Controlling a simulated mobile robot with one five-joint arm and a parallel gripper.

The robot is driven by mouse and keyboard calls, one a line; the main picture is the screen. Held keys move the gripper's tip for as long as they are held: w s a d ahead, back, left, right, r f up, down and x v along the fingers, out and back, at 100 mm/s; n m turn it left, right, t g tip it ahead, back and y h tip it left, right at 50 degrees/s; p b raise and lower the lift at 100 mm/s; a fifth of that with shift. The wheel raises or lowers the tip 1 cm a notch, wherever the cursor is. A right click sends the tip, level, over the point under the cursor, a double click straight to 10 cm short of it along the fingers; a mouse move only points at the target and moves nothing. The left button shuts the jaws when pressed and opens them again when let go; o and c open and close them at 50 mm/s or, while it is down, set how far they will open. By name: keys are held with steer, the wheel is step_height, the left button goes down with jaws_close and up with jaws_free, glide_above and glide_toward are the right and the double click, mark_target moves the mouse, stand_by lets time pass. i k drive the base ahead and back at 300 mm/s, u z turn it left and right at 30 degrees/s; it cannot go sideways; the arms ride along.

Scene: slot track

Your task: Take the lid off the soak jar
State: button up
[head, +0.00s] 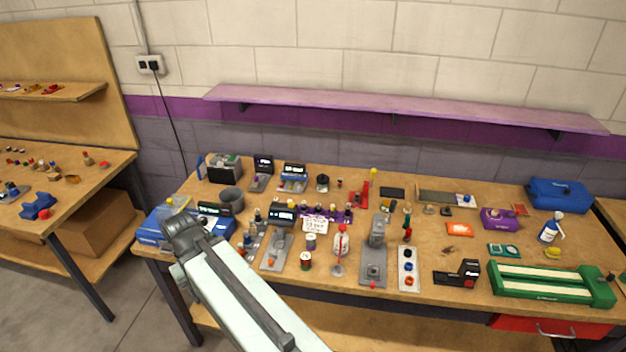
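Several small jars and pots stand on the workbench, and I cannot tell for sure which is the soak jar. A dark lidded pot (322,183) stands at the back, left of the middle. No fingers can be made out there, and nothing shows held.
The workbench (450,240) is crowded. A blue box (165,226) and a grey cup (231,201) are near my arm's end. A purple shelf (400,108) overhangs the back. Another bench (100,180) is at left.

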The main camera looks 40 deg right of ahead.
mark_target(322, 179)
steer(key=u, duration=0.05)
steer(key=i, duration=1)
steer(key=z, duration=0.05)
